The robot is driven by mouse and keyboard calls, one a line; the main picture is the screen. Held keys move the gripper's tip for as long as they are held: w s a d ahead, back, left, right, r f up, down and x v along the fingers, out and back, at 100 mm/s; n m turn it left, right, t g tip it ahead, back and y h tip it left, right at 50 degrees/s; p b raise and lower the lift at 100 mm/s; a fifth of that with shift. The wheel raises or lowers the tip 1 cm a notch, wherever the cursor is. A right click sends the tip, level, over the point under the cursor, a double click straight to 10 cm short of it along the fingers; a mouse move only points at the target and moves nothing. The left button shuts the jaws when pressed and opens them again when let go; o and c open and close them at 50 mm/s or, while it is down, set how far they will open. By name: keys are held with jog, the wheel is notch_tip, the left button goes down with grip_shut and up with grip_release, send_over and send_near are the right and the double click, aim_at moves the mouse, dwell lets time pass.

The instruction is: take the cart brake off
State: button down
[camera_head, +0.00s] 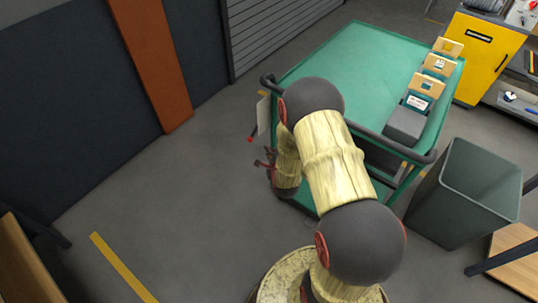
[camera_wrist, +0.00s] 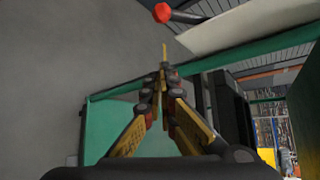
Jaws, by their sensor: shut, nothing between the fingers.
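The green cart (camera_head: 350,62) stands at the upper middle of the head view, with a dark handle rail along its near edge. A small red knob (camera_head: 250,139) sticks out at the cart's left near corner; I take it for the brake lever's end. In the wrist view the red knob (camera_wrist: 162,12) sits on a dark rod at the top edge, beside a pale panel (camera_wrist: 235,25). My gripper (camera_head: 263,164) is low beside that corner, below the knob and apart from it. In the wrist view my gripper (camera_wrist: 164,77) is shut and empty. My arm hides part of the cart's near side.
Several boxed items (camera_head: 425,85) and a grey block (camera_head: 404,125) lie on the cart's right side. A grey-green bin (camera_head: 465,195) stands right of the cart. A yellow cabinet (camera_head: 490,55) is behind. The floor to the left is clear.

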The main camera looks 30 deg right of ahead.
jog(key=b+x, duration=0.2)
jog(key=x, duration=0.4)
jog(key=shift+w+a+r+b, duration=0.15)
jog(key=shift+a+r+b, duration=0.15)
jog(key=shift+a+r, duration=0.4)
jog(key=shift+w+a+r+b, duration=0.25)
jog(key=shift+a+r, duration=0.15)
jog(key=shift+a, duration=0.6)
jog(key=shift+r, duration=0.15)
jog(key=shift+s+a+r+m+g+y+p, duration=0.2)
jog(key=shift+a+m+g+y+p, duration=0.1)
jog(key=shift+y+p, duration=0.3)
